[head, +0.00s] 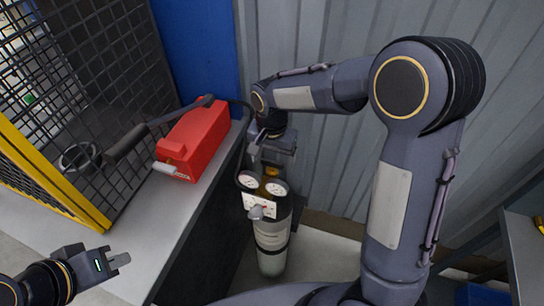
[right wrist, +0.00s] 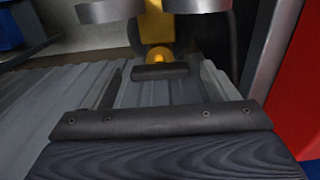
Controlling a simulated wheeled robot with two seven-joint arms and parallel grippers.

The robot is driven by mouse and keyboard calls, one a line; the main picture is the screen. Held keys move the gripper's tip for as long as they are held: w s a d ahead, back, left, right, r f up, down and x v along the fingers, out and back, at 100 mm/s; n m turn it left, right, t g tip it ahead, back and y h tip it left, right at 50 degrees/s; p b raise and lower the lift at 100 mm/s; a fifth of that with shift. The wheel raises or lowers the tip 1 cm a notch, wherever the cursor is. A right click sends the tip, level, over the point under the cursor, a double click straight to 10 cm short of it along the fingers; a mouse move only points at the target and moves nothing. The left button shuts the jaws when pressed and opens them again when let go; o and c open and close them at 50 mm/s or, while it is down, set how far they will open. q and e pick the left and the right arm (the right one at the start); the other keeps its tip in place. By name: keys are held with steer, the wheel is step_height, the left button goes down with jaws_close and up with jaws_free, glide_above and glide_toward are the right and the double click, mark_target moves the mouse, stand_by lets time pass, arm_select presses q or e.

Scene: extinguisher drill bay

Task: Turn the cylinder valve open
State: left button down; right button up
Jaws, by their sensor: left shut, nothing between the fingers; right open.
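The grey cylinder (head: 270,245) stands upright on the floor beside the bench. Two round white gauges, a left one (head: 247,180) and a right one (head: 276,188), sit near its top, with yellow valve parts (head: 271,170) behind them. In the right wrist view, the yellow valve stem (right wrist: 153,28) shows between two grey round parts. My right gripper (head: 261,160) is open just above the valve, pointing down; its fingers are largely hidden in the head view, and I cannot tell whether they touch the valve. My left gripper (head: 119,261) is shut and empty at lower left, away from the cylinder.
A red extinguisher-like box (head: 197,138) with a black horn (head: 125,144) lies on the grey bench (head: 155,215). A mesh cage (head: 105,75) with a yellow frame stands left. A corrugated wall (head: 315,170) closes the back. A shelf edge (head: 522,260) is at right.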

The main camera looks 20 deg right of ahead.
steer(key=c, duration=1)
steer(key=n, duration=0.4)
steer(key=shift+n, duration=0.4)
steer(key=n, duration=0.4)
steer(key=shift+n, duration=0.3)
steer(key=n, duration=0.4)
steer(key=shift+n, duration=0.3)
steer(key=shift+n+p, duration=0.3)
steer(key=shift+n, duration=1.6)
